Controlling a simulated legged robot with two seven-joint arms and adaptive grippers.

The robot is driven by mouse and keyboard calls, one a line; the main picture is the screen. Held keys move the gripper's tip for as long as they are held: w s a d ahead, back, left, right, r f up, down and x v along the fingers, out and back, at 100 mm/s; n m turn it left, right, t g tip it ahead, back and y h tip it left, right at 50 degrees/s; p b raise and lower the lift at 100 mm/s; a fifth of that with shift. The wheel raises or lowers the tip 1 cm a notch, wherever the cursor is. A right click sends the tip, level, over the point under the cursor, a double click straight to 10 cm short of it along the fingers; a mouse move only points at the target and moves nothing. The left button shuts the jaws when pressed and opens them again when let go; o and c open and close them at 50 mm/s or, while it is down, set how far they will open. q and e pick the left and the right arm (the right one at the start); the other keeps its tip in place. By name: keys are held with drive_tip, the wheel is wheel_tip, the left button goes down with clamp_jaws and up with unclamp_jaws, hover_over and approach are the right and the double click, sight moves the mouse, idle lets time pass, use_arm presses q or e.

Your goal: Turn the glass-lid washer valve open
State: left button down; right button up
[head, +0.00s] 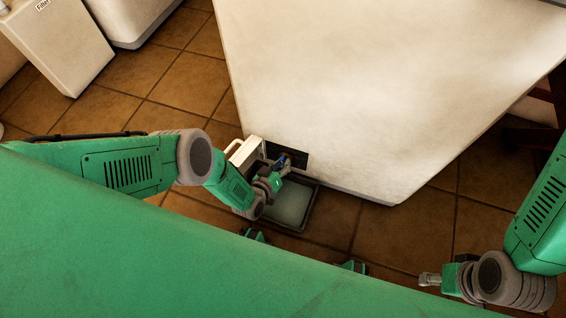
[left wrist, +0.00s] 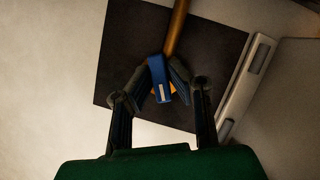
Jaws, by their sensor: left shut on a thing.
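The valve's blue handle (left wrist: 159,80) shows in the left wrist view, in front of a dark recess (left wrist: 130,50) with a copper-coloured pipe (left wrist: 177,28). My left gripper (left wrist: 160,92) is shut on the blue handle, one finger on each side. In the head view my left gripper (head: 277,172) reaches the small dark opening low on the white cabinet (head: 380,90), and a bit of the blue handle (head: 284,159) shows there. My right gripper (head: 430,279) is at the lower right, away from the valve; its fingers are too small to read. No glass lid is in view.
A dark-rimmed tray (head: 313,205) lies on the tiled floor below the opening. An open white flap (head: 243,151) stands at the opening's left side. A white box (head: 60,45) stands at the upper left. Tiled floor (head: 390,235) is clear between my arms.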

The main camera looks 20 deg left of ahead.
use_arm(q)
drive_tip(key=m+y, duration=0.2)
drive_tip(key=m, duration=0.1)
drive_tip(key=shift+s+y+b, duration=0.1)
drive_tip(key=shift+y+b, duration=0.2)
drive_tip(key=shift+y, duration=0.1)
drive_tip(key=shift+m, duration=0.4)
drive_tip(key=c, duration=1.5)
unclamp_jaws()
drive_tip(key=shift+c, duration=0.2)
drive_tip(key=v, duration=0.7)
drive_tip(key=shift+s, duration=0.2)
drive_tip(key=shift+r, duration=0.15)
